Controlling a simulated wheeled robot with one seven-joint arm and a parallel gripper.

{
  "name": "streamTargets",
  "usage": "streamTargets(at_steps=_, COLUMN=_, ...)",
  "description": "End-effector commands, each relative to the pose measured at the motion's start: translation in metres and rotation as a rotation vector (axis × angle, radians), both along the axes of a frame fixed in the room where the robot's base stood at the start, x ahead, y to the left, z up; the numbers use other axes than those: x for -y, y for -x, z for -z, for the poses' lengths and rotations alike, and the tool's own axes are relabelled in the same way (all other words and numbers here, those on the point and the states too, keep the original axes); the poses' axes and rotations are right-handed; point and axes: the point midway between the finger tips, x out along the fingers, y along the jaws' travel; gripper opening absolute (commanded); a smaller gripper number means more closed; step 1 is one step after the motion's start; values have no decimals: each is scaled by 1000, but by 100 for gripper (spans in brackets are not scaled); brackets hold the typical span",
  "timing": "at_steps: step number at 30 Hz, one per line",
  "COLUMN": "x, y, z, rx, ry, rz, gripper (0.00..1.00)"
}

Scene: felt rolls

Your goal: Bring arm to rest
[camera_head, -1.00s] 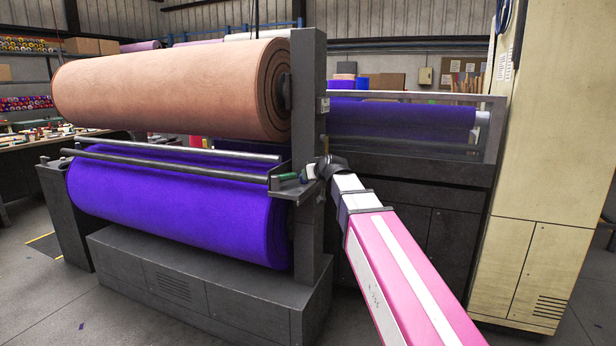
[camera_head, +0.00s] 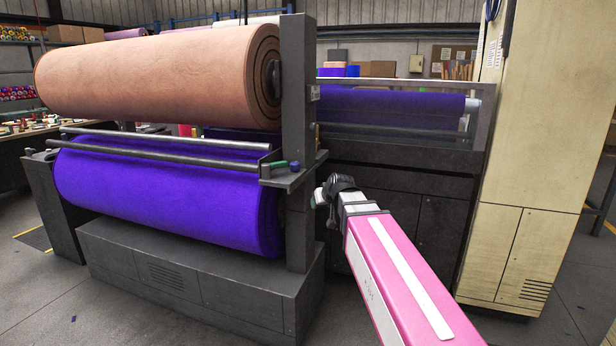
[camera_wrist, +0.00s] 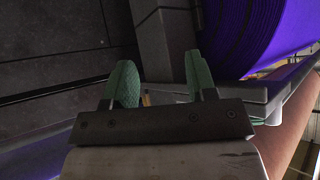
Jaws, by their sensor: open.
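My pink arm (camera_head: 400,270) reaches in from the bottom right of the head view. Its wrist end is beside the machine's right-hand post. My gripper (camera_head: 318,198) is seen small and partly hidden by the wrist there. In the wrist view my gripper (camera_wrist: 160,85) shows two green padded fingers, wide apart with nothing between them. The purple felt roll (camera_head: 165,195) hangs low on the machine, and it also fills the top right of the wrist view (camera_wrist: 260,35). The gripper looks apart from the roll.
A tan felt roll (camera_head: 160,80) sits above the purple one. A small shelf (camera_head: 293,180) on the grey post (camera_head: 298,120) holds a green item and a blue item close to my gripper. A cream cabinet (camera_head: 540,170) stands right. Open floor lies at the front left.

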Motion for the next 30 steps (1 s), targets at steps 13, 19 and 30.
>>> streamTargets(at_steps=13, x=86, y=108, z=182, rx=-479, ry=109, rz=161, gripper=52)
streamTargets(at_steps=19, x=118, y=166, z=239, rx=-676, ry=158, rz=241, gripper=52)
streamTargets(at_steps=30, x=141, y=213, z=275, rx=-826, ry=199, rz=308, gripper=52)
